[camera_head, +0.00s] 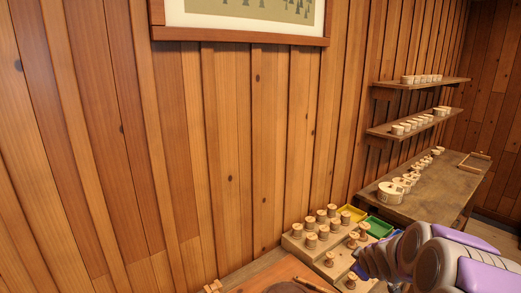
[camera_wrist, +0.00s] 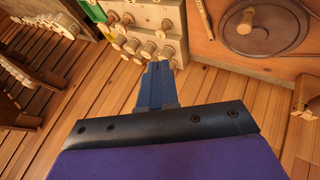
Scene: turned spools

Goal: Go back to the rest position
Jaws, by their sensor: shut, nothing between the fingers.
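My gripper (camera_wrist: 158,70) is in the wrist view, its two blue fingers together with nothing between them. It is in the air, with the wooden floor and the edge of the spool stand behind it. In the head view my grey and purple arm reaches in at the lower right, and the fingers are not clearly visible there. The stepped stand of turned spools (camera_head: 292,243) is just left of my arm. In the wrist view the stand (camera_wrist: 167,14) shows beyond the fingertips, and I cannot tell the exact gap.
A yellow tray (camera_head: 352,213) and a green tray (camera_head: 377,227) sit behind the spools. A long bench (camera_head: 440,188) and wall shelves (camera_head: 425,83) hold pale round pieces at the right. A wooden board with a round disc (camera_wrist: 262,27) is at the wrist view's upper right.

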